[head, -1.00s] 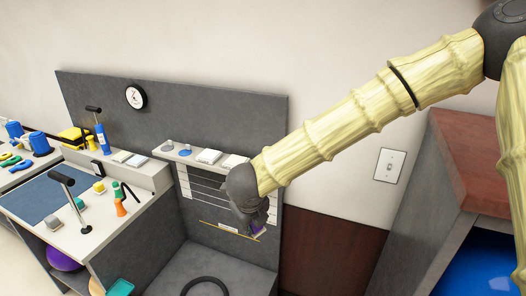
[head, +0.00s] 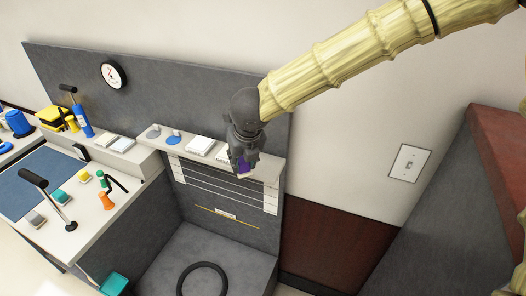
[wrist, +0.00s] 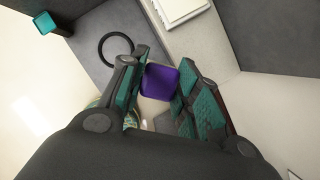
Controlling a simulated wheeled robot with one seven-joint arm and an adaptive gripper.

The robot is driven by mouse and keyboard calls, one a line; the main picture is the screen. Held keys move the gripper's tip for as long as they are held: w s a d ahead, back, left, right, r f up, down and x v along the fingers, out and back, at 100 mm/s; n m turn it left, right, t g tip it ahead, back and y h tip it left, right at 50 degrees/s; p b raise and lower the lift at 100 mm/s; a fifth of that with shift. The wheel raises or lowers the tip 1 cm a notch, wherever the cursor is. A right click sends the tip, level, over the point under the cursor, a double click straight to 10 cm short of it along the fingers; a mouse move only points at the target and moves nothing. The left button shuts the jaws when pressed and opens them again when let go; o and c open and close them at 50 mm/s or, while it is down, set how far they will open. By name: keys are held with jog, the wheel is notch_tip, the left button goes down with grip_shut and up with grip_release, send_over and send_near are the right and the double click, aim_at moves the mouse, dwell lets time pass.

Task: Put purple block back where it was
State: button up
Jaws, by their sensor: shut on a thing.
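The purple block (wrist: 160,82) sits between the two teal-padded fingers of my gripper (wrist: 158,88) in the wrist view. In the head view the block (head: 244,165) shows as a small purple patch at the fingertips of my gripper (head: 243,167), partly hidden by the fingers. My gripper is shut on the block. It is at the right end of the pale shelf (head: 162,146) on the grey panel. I cannot tell whether the block touches the shelf.
White stacked pads (head: 200,145) lie on the shelf left of my gripper, with a blue disc (head: 173,137) further left. A black ring (head: 203,280) lies on the grey base below. A counter with small blocks and a lever (head: 50,200) stands at left. A light switch (head: 409,163) is on the wall.

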jog(key=w+d, duration=0.1)
jog(key=w, duration=0.1)
jog(key=w+d+p, duration=0.1)
jog(key=w+d, duration=0.2)
jog(key=w, duration=0.1)
jog(key=shift+w+d+f, duration=0.1)
jog(key=shift+d+f, duration=0.05)
jog(key=shift+f, duration=0.2)
jog(key=shift+w+d+f, duration=0.2)
jog(key=shift+w+f, duration=0.05)
jog(key=shift+w, duration=0.25)
jog(key=shift+w+d+r+p, duration=0.1)
jog(key=shift+w+d+p, duration=0.2)
jog(key=shift+w+p, duration=0.1)
notch_tip(320, 180, down, 4)
jog(key=b, duration=0.3)
jog(key=shift+r+b, duration=0.1)
jog(key=shift+b, duration=0.25)
jog(key=shift+r, duration=0.1)
jog(key=o, duration=0.9)
